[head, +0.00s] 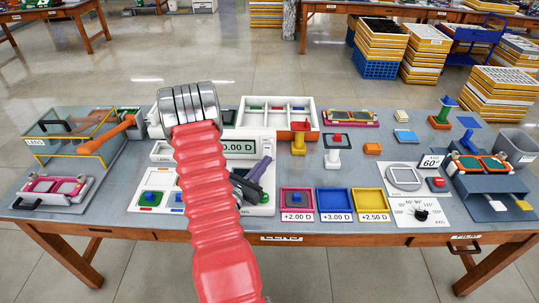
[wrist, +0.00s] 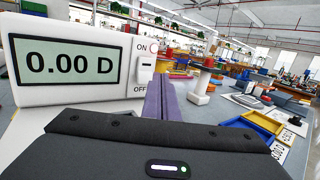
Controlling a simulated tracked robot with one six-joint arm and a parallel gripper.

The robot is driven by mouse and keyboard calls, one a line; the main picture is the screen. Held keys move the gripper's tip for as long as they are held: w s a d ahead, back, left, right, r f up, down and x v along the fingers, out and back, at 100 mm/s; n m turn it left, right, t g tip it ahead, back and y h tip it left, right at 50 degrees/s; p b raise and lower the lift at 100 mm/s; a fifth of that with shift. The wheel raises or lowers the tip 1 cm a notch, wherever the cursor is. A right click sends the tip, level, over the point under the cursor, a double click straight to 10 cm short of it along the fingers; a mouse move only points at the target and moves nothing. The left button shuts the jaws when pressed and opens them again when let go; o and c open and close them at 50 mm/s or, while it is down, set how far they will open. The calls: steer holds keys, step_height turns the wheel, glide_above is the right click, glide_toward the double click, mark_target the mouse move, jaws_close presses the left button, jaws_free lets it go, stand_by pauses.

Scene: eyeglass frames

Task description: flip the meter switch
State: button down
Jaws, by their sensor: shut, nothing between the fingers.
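The meter (wrist: 70,98) is a white box with a lit display (wrist: 65,62) reading 0.00 D; in the head view my red arm hides part of it. Its small white switch (wrist: 145,71) sits right of the display between the ON and OFF labels. I cannot tell which way the switch is set. My gripper (wrist: 160,95) has purple fingers, shut and empty, just in front of the switch in the wrist view. I cannot tell whether they touch it. In the head view my gripper (head: 263,166) is at the right side of the meter.
Pink, blue and yellow trays (head: 336,203) stand at the table's front, right of my gripper. A yellow-framed lens box (head: 65,138) is at the left.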

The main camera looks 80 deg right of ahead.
steer(key=shift+s+a+r, duration=0.2)
steer(key=shift+a+r, duration=0.55)
steer(key=shift+a, duration=0.3)
steer(key=shift+r, duration=0.15)
steer(key=shift+w+a+r+g, duration=0.1)
steer(key=shift+r+g, duration=0.2)
steer(key=w+a+r+m+g+y, duration=0.25)
steer(key=a+r+m+y, duration=0.35)
steer(key=a+r+m, duration=0.4)
steer(key=w+a+r+m+t+y, duration=0.1)
steer(key=w+a+r+t+y, duration=0.2)
steer(key=a, duration=1.1)
steer(key=w+a+r+m+t+y, duration=0.2)
steer(key=w+a+t+y, duration=0.3)
steer(key=a, duration=0.9)
steer(key=w+a+r+m+t+y, duration=0.1)
steer(key=w+a+r+t+y, duration=0.3)
steer(key=a, duration=1.1)
steer(key=w+t, duration=0.1)
steer(key=t, duration=0.2)
steer(key=shift+w+m, duration=0.3)
steer(key=shift+w, duration=0.1)
